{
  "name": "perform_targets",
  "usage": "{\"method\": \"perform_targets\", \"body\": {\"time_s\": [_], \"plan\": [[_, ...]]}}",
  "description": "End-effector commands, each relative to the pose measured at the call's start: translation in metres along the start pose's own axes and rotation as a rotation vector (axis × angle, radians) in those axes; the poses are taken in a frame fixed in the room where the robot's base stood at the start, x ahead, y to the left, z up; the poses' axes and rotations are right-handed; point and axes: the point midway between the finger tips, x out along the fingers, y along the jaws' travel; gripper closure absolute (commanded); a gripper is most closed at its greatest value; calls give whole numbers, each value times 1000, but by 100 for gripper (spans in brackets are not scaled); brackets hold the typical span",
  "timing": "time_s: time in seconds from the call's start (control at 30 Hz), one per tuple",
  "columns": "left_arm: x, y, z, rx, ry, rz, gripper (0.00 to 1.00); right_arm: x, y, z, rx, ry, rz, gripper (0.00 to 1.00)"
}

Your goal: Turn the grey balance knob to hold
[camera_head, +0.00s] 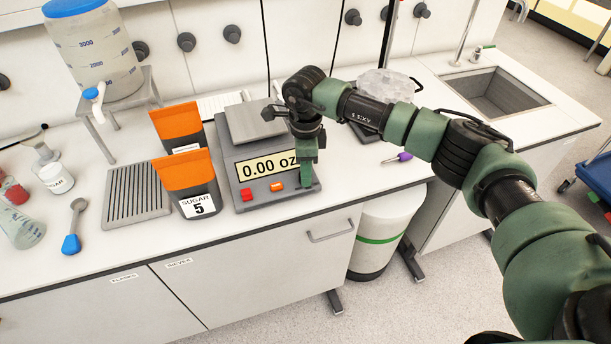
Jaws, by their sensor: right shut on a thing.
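The grey balance (257,203) stands on the white counter. Its display (268,166) reads 0.00 oz. A red button (246,194) and an orange button (277,187) are on its front panel. My right gripper (306,178) points down at the right end of this panel, with its fingers shut on the grey knob. The fingers cover the knob, so its setting cannot be seen. My left gripper is not in view.
Orange-topped sugar bags (190,175) stand close to the balance's left. A ribbed drain tray (135,194) and a blue-tipped scoop (72,240) lie further left. A purple-handled tool (404,157) lies to the right, before a sink (497,92).

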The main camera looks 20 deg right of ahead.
Motion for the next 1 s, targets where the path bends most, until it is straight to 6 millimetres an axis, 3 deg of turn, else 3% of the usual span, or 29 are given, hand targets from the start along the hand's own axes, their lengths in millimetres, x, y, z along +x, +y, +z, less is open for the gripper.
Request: {"method": "perform_targets", "body": {"time_s": [0.5, 1.0], "plan": [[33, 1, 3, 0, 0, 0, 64, 0, -1, 0, 459, -7, -4, 100], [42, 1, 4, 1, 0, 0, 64, -2, -1, 0, 667, -8, -4, 100]]}}
